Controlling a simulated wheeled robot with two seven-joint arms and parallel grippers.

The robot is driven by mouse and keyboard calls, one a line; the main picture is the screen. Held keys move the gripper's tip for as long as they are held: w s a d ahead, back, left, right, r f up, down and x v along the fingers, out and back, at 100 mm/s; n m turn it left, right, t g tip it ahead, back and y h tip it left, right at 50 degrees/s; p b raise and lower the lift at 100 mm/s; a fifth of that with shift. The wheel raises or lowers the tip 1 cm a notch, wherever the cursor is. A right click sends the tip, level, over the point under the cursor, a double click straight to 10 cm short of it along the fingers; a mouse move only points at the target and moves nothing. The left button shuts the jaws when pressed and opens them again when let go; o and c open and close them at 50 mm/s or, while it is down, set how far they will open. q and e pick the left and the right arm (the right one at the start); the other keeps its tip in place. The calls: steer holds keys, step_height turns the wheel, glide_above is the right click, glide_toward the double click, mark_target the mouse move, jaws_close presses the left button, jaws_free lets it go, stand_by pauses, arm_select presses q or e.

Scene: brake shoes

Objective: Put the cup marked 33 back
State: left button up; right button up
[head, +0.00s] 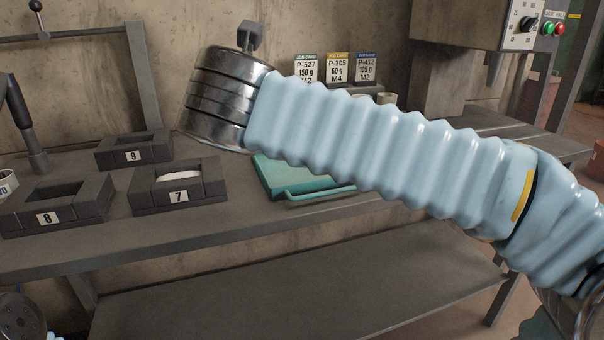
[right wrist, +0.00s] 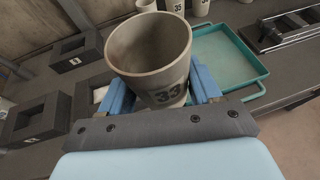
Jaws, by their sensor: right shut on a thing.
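The cup marked 33 (right wrist: 150,52) is pale grey and open at the top, with its number facing the camera in the right wrist view. My right gripper (right wrist: 162,92) is shut on it, with blue fingers on both sides of its lower body. The cup looks empty as far as I see inside. In the head view my right arm reaches across from the right, and its wrist hides the cup and the fingers.
A teal tray (head: 290,181) lies on the bench behind my arm. Dark boxes 7 (head: 180,197), 8 (head: 48,219) and 9 (head: 133,155) stand left; 7 holds something white. Cups, one marked 35 (right wrist: 178,7), stand at the back near three job cards (head: 337,68).

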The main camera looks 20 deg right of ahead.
steer(key=s+d+m+h, duration=0.1)
steer(key=d, duration=0.5)
steer(key=shift+g, duration=0.4)
steer(key=x, duration=0.4)
steer(key=f+b+x, duration=0.1)
steer(key=x, duration=0.3)
steer(key=s+f+x, duration=0.1)
steer(key=x, duration=0.4)
steer(key=shift+d, duration=0.3)
steer(key=shift+w+f, duration=0.15)
steer(key=f, duration=0.1)
steer(key=w+f+b, duration=0.1)
steer(key=f, duration=0.2)
steer(key=shift+w+d+f, duration=0.3)
steer(key=shift+f, duration=0.05)
arm_select(q)
steer(key=f, duration=0.1)
steer(key=w+f, duration=0.1)
steer(key=shift+d+f, duration=0.35)
arm_select(e)
steer(key=shift+f, duration=0.1)
steer(key=shift+f+b, duration=0.2)
steer(key=shift+b, duration=0.15)
arm_select(q)
steer(key=shift+f, duration=0.1)
arm_select(e)
steer(key=o, duration=1.1)
